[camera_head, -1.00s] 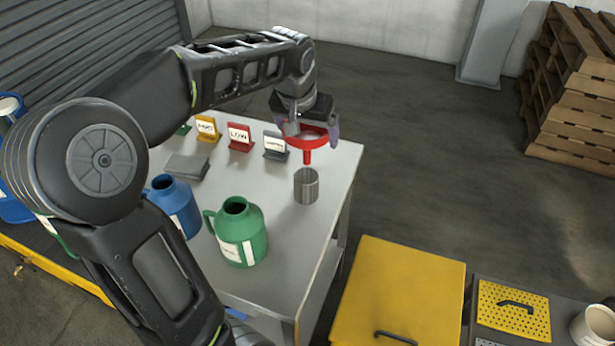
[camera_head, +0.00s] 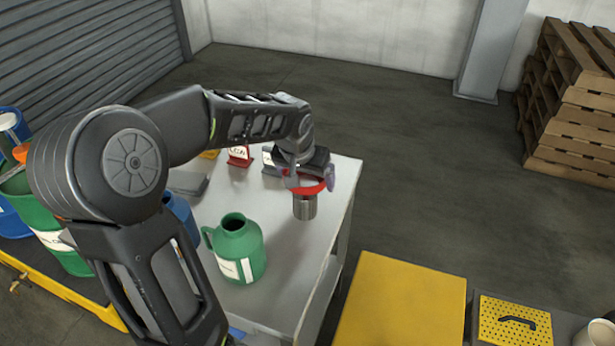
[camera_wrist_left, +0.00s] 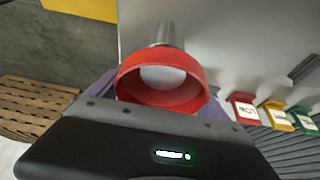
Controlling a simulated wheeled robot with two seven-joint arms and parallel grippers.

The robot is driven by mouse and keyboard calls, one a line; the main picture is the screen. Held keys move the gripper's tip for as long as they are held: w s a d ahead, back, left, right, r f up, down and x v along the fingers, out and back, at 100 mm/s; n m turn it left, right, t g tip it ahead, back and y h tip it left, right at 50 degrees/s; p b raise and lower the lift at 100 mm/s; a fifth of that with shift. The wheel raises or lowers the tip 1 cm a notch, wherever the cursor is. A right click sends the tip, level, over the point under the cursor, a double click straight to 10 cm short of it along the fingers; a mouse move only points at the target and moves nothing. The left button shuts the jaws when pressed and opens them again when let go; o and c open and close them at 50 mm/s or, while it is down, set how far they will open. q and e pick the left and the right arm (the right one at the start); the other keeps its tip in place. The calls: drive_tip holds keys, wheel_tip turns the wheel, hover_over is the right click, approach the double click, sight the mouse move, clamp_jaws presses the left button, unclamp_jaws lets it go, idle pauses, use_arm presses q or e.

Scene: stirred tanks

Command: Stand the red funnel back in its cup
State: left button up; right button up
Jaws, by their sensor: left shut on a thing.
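The red funnel (camera_head: 309,187) is held by my left gripper (camera_head: 309,184), which is shut on it. The funnel's wide mouth faces up, and its spout is hidden in the head view. The grey metal cup (camera_head: 305,207) stands upright on the table directly below the funnel. The funnel's bowl hides the cup's rim, so I cannot tell how deep the spout sits. In the left wrist view the red funnel (camera_wrist_left: 160,100) fills the middle, with the cup (camera_wrist_left: 169,34) showing beyond it. My right gripper is not in view.
A green jug (camera_head: 237,252) stands on the grey table (camera_head: 290,260), left of the cup. A blue jug (camera_head: 180,215) is partly hidden by my arm.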

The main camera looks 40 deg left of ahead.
use_arm(q)
drive_tip(key=shift+f+b, duration=0.6)
drive_tip(key=o, duration=1.3)
drive_tip(key=shift+c, duration=0.2)
drive_tip(key=shift+r, duration=0.1)
drive_tip(key=shift+r+p, duration=0.45)
drive_tip(key=shift+p, duration=0.1)
drive_tip(key=v, duration=1.2)
drive_tip(key=shift+r, duration=0.1)
